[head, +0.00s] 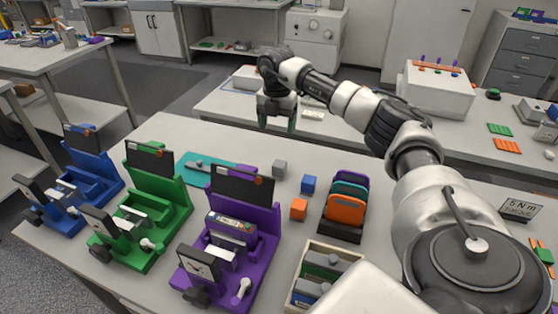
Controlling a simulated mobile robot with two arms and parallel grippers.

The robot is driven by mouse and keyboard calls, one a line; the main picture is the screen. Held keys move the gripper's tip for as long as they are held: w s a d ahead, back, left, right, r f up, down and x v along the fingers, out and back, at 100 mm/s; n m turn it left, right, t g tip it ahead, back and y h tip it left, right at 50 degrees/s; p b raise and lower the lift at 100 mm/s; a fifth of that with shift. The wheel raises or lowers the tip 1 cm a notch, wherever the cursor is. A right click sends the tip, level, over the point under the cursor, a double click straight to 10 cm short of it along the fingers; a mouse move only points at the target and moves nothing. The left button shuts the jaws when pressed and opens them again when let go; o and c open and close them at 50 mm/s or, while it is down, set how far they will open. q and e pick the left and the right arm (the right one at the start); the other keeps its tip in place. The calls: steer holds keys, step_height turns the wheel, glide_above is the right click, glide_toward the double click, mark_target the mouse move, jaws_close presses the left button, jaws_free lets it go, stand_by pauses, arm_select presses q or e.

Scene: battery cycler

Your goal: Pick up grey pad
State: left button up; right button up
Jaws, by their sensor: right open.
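The grey pad (279,169) looks like a small grey block. It lies on the near table, left of the blue block and near the purple fixture's dark screen. My right gripper (277,125) is open with its fingers pointing down. It hangs above the back part of the table, higher in the picture than the grey pad and apart from it. Nothing shows between its fingers. My left gripper is not in view.
A blue block (308,184) and an orange block (298,209) lie close to the pad. A rack (341,231) of coloured plates stands to the right. Blue, green (159,214) and purple (262,258) fixtures stand to the left.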

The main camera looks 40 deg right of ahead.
steer(key=b, duration=0.6)
glide_above(278, 165)
steer(key=f, duration=0.8)
steer(key=shift+s+a, duration=0.25)
steer(key=shift+a, duration=0.1)
step_height(278, 165, down, 5)
steer(key=shift+p, duration=0.4)
steer(key=shift+w+d+f+p, duration=0.1)
steer(key=shift+f+p, duration=0.1)
steer(key=shift+f, duration=0.7)
steer(key=shift+w+d+f+p, duration=0.1)
steer(key=shift+d+f+p, duration=0.05)
steer(key=shift+f, duration=0.8)
steer(key=shift+d+f+p, duration=0.1)
steer(key=shift+f+p, duration=0.1)
steer(key=shift+f, duration=0.7)
steer(key=c, duration=1)
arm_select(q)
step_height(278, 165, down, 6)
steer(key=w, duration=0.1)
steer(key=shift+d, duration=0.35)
arm_select(e)
steer(key=shift+r, duration=0.1)
